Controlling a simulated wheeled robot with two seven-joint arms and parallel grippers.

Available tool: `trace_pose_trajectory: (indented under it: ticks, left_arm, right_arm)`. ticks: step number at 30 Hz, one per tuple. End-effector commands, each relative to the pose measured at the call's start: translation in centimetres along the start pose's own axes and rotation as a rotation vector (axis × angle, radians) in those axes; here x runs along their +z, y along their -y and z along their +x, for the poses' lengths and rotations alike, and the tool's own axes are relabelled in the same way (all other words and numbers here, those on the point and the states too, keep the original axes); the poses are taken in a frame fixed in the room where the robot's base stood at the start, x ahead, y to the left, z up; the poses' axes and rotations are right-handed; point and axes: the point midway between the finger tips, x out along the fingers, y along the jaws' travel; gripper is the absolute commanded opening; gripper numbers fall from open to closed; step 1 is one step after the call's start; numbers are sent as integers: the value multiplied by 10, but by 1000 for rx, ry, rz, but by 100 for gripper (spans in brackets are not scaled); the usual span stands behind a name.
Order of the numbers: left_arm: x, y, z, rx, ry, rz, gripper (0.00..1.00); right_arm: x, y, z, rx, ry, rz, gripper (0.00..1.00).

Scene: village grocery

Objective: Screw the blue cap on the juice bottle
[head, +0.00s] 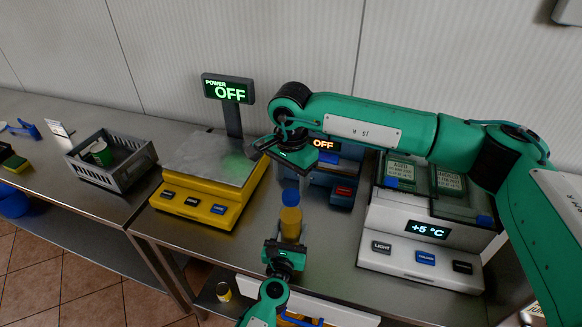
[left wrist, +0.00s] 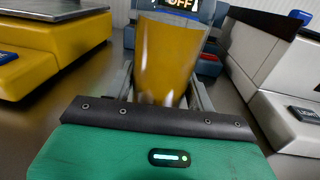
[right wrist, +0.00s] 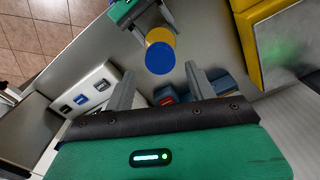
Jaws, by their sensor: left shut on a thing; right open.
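The juice bottle (head: 290,224), yellow-orange, stands upright at the middle of the steel counter. The blue cap (head: 290,197) is at its top; I cannot tell whether it is screwed tight. My left gripper (head: 286,242) is shut on the bottle low down from the front, and the bottle fills the middle of the left wrist view (left wrist: 165,60). My right gripper (head: 288,172) is open and empty, just above and behind the cap. In the right wrist view the round blue cap (right wrist: 159,58) lies beyond and between the open fingers, apart from them.
A yellow scale (head: 207,190) with an "OFF" display (head: 228,89) stands left of the bottle. A blue device with a red button (head: 343,191) is behind. A white cooling unit (head: 420,255) stands to the right. A grey crate (head: 112,160) is far left. Bare counter surrounds the bottle.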

Motion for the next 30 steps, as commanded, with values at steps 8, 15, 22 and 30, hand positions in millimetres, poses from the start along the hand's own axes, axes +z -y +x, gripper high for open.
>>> trace_pose_trajectory:
  ticks: [8,15,22,30]
  left_arm:
    - [0,0,0,0,0,0,0]
    - [0,0,0,0,0,0,0]
    - [0,0,0,0,0,0,0]
    - [0,0,0,0,0,0,0]
  right_arm:
    - [0,0,35,0,0,0,56]
    - [0,0,40,-1,-1,0,56]
    - [0,0,40,-1,-1,0,40]
    - [0,0,40,-1,-1,0,10]
